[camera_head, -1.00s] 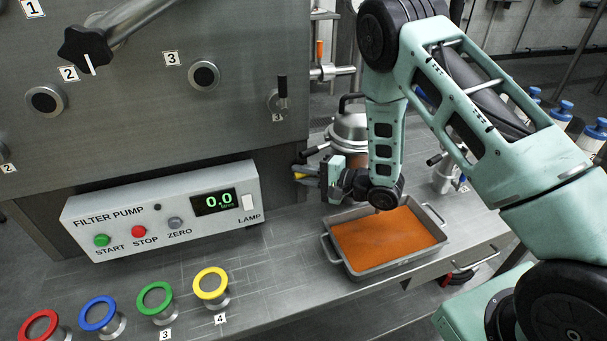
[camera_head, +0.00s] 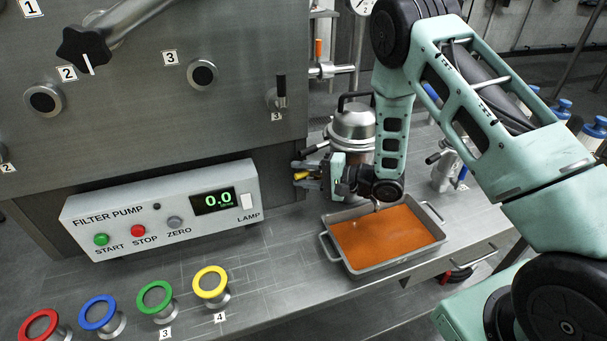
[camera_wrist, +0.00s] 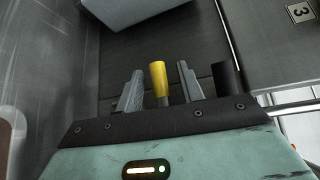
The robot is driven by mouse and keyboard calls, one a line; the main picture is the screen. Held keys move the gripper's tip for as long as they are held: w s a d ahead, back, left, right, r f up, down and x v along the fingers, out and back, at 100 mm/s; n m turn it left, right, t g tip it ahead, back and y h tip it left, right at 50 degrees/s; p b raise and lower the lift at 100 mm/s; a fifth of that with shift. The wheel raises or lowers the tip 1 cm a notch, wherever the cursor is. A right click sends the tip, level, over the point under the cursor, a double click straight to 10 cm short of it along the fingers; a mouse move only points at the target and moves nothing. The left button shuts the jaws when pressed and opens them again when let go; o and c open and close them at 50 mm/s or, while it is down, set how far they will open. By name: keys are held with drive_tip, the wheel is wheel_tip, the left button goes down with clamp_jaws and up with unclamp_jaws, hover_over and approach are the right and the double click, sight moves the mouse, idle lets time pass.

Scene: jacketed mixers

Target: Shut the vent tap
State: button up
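A yellow handle (camera_head: 302,175) sticks out below the steel panel, beside the pump box; which tap it belongs to is hidden, and no label shows there. My gripper (camera_head: 305,175) is open around it, one finger on each side. In the wrist view the yellow handle (camera_wrist: 158,78) stands between the two fingertips of my gripper (camera_wrist: 159,72), with a gap on both sides. A black handle (camera_head: 314,149) lies just above the upper finger, and in the wrist view this looks like the black handle (camera_wrist: 226,78) right of the fingers.
The filter pump box (camera_head: 160,209) is left of my gripper. A steel lidded vessel (camera_head: 353,122) stands close behind it. A grey tray (camera_head: 388,270) of orange material sits below my wrist. A small black lever (camera_head: 281,87) marked 3 is on the panel. Coloured ring knobs line the bench front.

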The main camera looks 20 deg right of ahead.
drive_tip(key=b+v, duration=0.3)
drive_tip(key=v, duration=1.4)
drive_tip(key=shift+d, duration=0.2)
drive_tip(key=shift+s, duration=0.15)
